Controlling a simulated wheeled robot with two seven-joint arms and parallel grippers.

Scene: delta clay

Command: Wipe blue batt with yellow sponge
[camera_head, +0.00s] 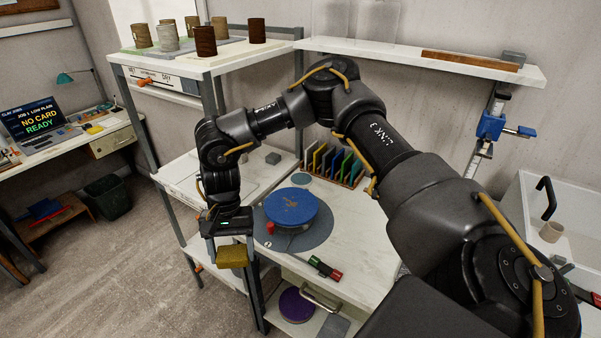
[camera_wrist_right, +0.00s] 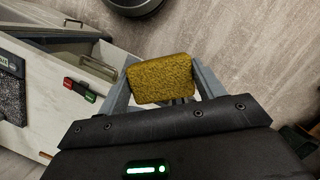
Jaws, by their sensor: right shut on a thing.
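The blue batt (camera_head: 291,206) is a round disc lying flat on a wheel on the white worktable. The yellow sponge (camera_head: 232,256) hangs below my right gripper (camera_head: 229,240), in front of and left of the batt, beyond the table's edge. In the right wrist view the sponge (camera_wrist_right: 161,79) sits between the two fingers of my right gripper (camera_wrist_right: 163,92), which is shut on it. The sponge is apart from the batt. My left gripper does not show in either view.
A rack of coloured cards (camera_head: 335,163) stands behind the batt. A shelf (camera_head: 197,58) with several brown cups is at the upper left. A purple disc (camera_head: 297,304) lies below the tabletop. Open floor is at left.

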